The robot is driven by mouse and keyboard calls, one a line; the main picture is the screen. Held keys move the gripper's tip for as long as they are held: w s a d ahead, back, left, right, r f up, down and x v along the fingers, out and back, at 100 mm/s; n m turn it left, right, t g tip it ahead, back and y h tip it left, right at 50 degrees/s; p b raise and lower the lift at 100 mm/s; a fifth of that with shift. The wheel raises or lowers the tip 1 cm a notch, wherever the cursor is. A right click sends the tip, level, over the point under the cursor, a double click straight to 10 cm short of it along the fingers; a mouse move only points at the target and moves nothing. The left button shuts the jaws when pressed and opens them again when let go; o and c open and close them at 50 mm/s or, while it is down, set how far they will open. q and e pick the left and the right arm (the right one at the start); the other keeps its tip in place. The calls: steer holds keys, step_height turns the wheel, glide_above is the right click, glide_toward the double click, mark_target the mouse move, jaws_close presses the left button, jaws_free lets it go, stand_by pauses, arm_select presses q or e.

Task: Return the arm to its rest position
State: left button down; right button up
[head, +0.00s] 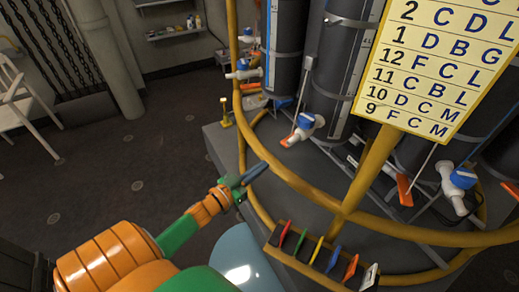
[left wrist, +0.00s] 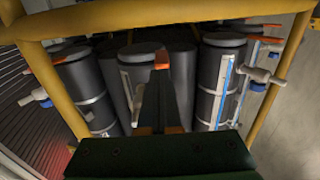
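My left arm, orange and green, enters the head view from the bottom left. Its gripper (head: 257,174) is near the yellow ring rail, above the edge of the grey base. In the left wrist view the dark fingers of the left gripper (left wrist: 161,75) lie together in the middle of the picture, with an orange patch at the tip. They look shut, and nothing shows between them. My right gripper is not in either view.
A yellow rail (head: 300,187) rings a rack of dark cylinders (head: 330,84) with blue-and-white valves (head: 306,125). A white chair (head: 22,100) stands left; open floor lies between.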

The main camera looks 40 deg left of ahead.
arm_select(q)
steer(key=s+d+f+g+y, duration=0.1)
steer(key=s+f+g, duration=0.25)
steer(key=f, duration=0.45)
steer(key=s+d+f+n+g+y, duration=0.1)
steer(key=s+f+g, duration=0.1)
steer(key=s+f, duration=0.45)
steer(key=s+d+f+g+y, duration=0.1)
steer(key=s+f+g, duration=0.2)
steer(key=f, duration=0.6)
steer(key=s+d+f+g, duration=0.2)
steer(key=s+f, duration=0.1)
steer(key=s, duration=0.4)
steer(key=s+d+f+m+g, duration=0.1)
steer(key=s+d+f+g, duration=0.2)
steer(key=s, duration=0.4)
steer(key=s+d+f+m+g, duration=0.1)
steer(key=s+d+f+g, duration=0.1)
steer(key=s, duration=0.5)
step_height(320, 180, down, 2)
steer(key=shift+d+g+h, duration=0.4)
steer(key=shift+g, duration=0.25)
steer(key=c, duration=1.6)
jaws_free()
